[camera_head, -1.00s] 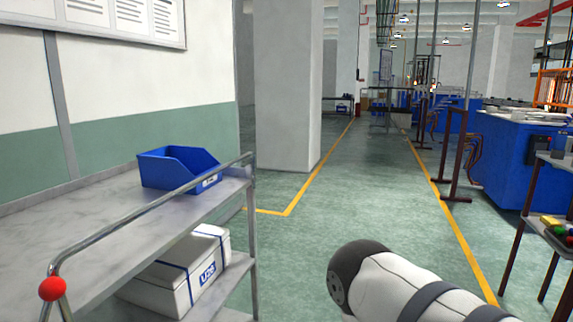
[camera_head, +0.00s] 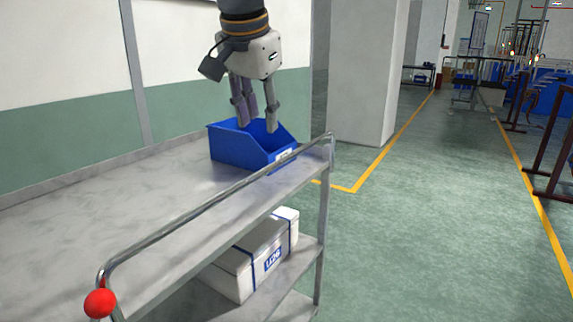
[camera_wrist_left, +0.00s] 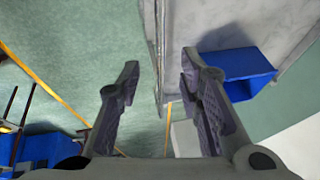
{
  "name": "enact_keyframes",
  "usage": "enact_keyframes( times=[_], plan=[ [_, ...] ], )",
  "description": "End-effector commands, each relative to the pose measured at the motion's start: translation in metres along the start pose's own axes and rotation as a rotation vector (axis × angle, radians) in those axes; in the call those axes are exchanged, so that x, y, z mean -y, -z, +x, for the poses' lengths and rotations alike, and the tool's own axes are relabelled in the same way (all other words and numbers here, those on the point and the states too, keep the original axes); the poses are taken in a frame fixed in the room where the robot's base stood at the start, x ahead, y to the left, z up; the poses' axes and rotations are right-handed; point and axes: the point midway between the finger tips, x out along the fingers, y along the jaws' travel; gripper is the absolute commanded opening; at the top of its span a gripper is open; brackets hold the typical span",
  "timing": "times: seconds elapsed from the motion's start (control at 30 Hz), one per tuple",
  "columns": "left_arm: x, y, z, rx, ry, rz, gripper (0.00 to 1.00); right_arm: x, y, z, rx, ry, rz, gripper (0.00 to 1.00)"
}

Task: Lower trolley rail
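The trolley's metal rail (camera_head: 215,202) runs raised along the near edge of the top shelf, with a red knob (camera_head: 99,303) at its near end. My left gripper (camera_head: 256,126) points down and appears over the blue bin in the head view. Its fingers are apart and nothing is held. In the left wrist view the open fingers (camera_wrist_left: 160,68) show, with the rail (camera_wrist_left: 156,50) lying in the gap between them as seen from there. I cannot tell the distance from fingers to rail. My right gripper is not in view.
The blue bin (camera_head: 232,148) stands on the trolley's top shelf (camera_head: 110,205), close to the rail's far end. A white box (camera_head: 240,270) with blue straps sits on the shelf below. A pillar (camera_head: 362,75) stands behind. Green floor (camera_head: 430,240) to the right is clear.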

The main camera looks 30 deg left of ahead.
Motion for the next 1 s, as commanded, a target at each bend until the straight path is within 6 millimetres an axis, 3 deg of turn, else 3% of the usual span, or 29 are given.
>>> enact_keyframes(
  times=[0.13,0.27,0.4,0.6,0.77,1.0],
  plan=[
    [-0.006,-0.003,0.016,0.025,-0.003,0.015,0.33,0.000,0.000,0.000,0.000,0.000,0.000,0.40],
    [0.002,0.001,0.023,-0.002,0.014,-0.004,0.33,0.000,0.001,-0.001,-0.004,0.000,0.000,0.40],
    [0.001,-0.001,0.067,0.004,0.001,-0.003,0.33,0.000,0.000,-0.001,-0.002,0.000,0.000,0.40],
    [0.001,0.000,0.107,0.001,0.002,-0.003,0.33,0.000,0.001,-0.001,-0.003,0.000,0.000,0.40],
    [0.001,0.001,0.120,-0.002,0.002,-0.004,0.33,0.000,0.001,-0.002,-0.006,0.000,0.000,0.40],
    [0.001,0.001,0.121,-0.002,0.002,-0.004,0.33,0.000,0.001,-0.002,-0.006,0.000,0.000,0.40]
  ],
)
